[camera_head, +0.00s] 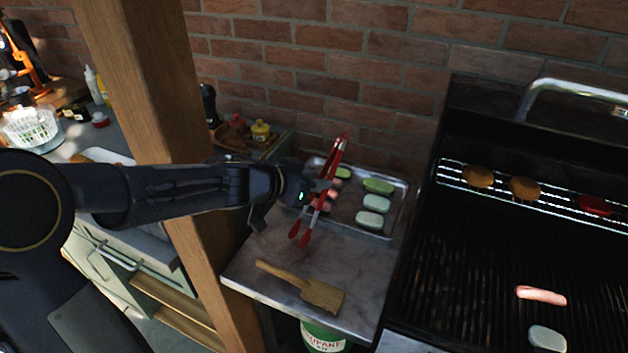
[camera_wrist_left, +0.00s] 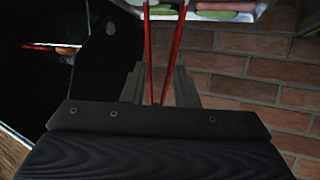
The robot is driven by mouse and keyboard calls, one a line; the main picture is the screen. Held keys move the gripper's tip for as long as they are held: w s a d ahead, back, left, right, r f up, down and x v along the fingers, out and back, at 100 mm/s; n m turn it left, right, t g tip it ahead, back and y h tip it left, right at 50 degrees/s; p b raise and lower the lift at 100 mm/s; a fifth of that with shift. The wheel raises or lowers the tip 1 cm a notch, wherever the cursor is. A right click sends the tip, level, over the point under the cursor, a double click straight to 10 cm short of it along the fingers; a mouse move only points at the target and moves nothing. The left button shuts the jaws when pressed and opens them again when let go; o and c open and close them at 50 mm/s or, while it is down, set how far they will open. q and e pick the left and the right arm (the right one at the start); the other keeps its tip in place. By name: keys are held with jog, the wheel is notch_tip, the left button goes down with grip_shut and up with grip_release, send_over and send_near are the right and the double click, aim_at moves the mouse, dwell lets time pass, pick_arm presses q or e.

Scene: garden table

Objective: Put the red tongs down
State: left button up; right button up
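The red tongs (camera_head: 337,160) are in my left gripper (camera_head: 318,191), above the side shelf (camera_head: 262,255) and the near left part of the metal tray (camera_head: 398,215). Their red tips point toward the front of the shelf. In the left wrist view, the two red arms of the tongs (camera_wrist_left: 176,55) run between the fingers of my left gripper (camera_wrist_left: 160,85), which look closed around them. Whether the tongs touch anything below cannot be told. My right gripper is out of view.
The tray holds green and pale slices (camera_head: 376,203). A wooden spatula (camera_head: 305,287) lies at the shelf's front, with bare marble around it. The grill (camera_head: 470,270) stands right, with food on it. A wooden post (camera_head: 150,90) stands left. A brick wall (camera_head: 330,60) is behind.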

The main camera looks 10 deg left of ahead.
pick_arm(q)
jog(key=shift+f, duration=0.6)
jog(key=o, duration=0.6)
jog(key=shift+c, duration=0.2)
jog(key=r+p+v, duration=0.1)
jog(key=p+v, duration=0.4)
jog(key=v, duration=0.7)
jog(key=shift+r, duration=0.25)
jog(key=shift+d, duration=0.1)
